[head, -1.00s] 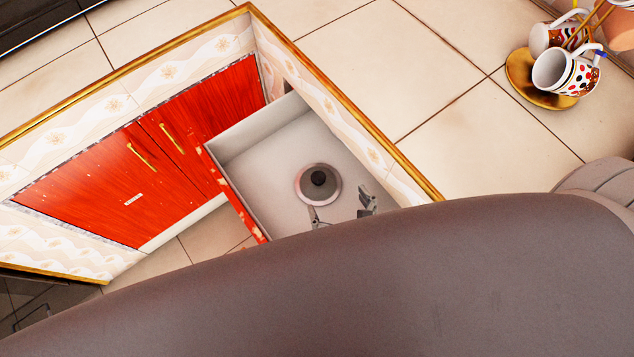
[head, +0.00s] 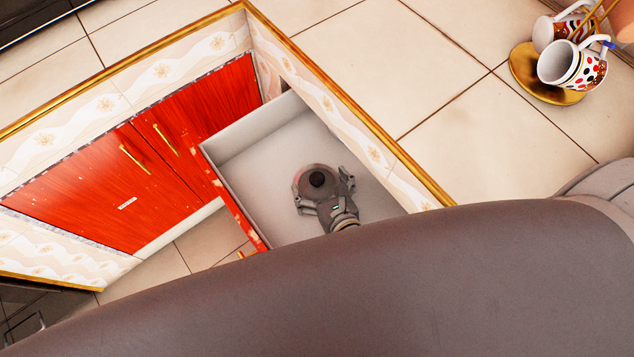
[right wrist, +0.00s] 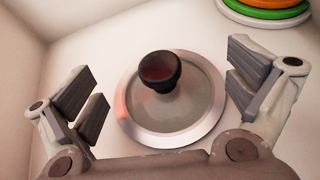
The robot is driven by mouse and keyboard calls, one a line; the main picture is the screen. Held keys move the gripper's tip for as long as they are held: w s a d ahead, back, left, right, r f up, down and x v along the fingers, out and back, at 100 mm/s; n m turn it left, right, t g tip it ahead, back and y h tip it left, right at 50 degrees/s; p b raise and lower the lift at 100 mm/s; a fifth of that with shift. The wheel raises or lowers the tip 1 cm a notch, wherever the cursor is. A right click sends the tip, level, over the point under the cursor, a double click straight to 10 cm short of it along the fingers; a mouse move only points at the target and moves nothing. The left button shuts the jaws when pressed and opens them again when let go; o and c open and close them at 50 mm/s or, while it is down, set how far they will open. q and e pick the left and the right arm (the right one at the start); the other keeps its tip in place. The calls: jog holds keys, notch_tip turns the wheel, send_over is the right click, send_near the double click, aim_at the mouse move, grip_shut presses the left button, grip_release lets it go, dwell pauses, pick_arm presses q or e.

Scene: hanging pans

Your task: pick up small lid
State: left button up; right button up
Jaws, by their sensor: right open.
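The small lid (head: 309,181) lies in the open white drawer (head: 262,165). It is round and grey with a dark knob on top. In the right wrist view the lid (right wrist: 190,115) shows a pale rim and its dark knob stands up near the middle. My right gripper (head: 322,190) is open over the lid, with a finger on each side of it. In the right wrist view the fingers of my right gripper (right wrist: 168,95) are spread wide apart, with the lid between them. Whether they touch the lid is not clear. My left gripper is not in view.
The drawer's walls surround the lid. Red cupboard doors (head: 85,195) are at the left. Patterned cups (head: 585,72) and a golden saucer (head: 530,75) stand on the tiled countertop (head: 440,60). Stacked coloured rings (right wrist: 265,12) show at the upper right of the wrist view.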

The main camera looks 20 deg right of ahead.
jog(key=shift+x, duration=0.8)
jog(key=shift+c, duration=0.4)
